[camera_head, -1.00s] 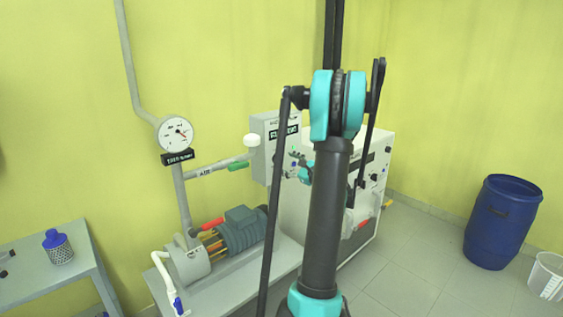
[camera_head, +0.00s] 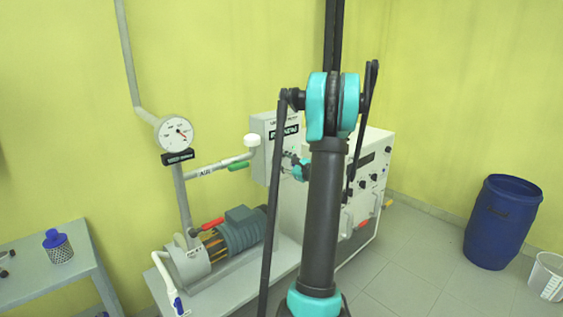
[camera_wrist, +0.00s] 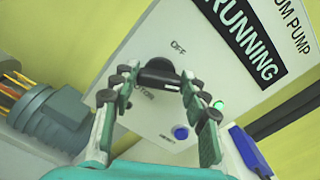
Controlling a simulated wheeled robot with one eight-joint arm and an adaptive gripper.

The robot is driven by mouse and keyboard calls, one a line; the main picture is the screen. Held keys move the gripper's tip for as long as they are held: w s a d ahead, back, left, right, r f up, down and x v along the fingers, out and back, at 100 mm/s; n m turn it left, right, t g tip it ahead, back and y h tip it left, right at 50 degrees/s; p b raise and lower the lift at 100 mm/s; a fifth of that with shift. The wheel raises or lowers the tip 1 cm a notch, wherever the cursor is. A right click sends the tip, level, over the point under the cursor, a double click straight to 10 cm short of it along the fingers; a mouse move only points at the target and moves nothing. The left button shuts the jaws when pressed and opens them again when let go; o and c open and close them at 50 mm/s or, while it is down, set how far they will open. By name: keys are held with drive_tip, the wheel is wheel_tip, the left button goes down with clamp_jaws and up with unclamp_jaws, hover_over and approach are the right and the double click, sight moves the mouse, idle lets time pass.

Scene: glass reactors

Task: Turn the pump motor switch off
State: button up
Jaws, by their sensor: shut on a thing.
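The pump motor switch is a black rotary knob (camera_wrist: 158,74) on the grey pump control box (camera_head: 272,124). In the wrist view, "OFF" is printed above the knob; a label below it is partly hidden. The knob's handle lies roughly level in the picture. My gripper (camera_wrist: 155,86) is shut on the knob, one finger at each end. In the head view, my gripper (camera_head: 293,163) is at the front of the box, partly hidden by my arm.
A "RUNNING" sign (camera_wrist: 243,40), a green lamp (camera_wrist: 218,105) and a blue button (camera_wrist: 181,132) are near the knob. The pump motor (camera_head: 240,230) stands below the box. A white cabinet (camera_head: 371,165) is to the right, and a blue barrel (camera_head: 503,222) stands farther right.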

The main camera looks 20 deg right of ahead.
drive_tip(key=shift+n, duration=0.3)
drive_tip(key=n, duration=0.5)
drive_tip(key=shift+f, duration=0.1)
drive_tip(key=n, duration=0.6)
drive_tip(key=shift+a, duration=0.1)
drive_tip(key=shift+f+n, duration=0.1)
drive_tip(key=shift+n, duration=0.2)
idle(0.3)
drive_tip(key=o, duration=1.2)
drive_tip(key=shift+c, duration=0.2)
drive_tip(key=v, duration=1.2)
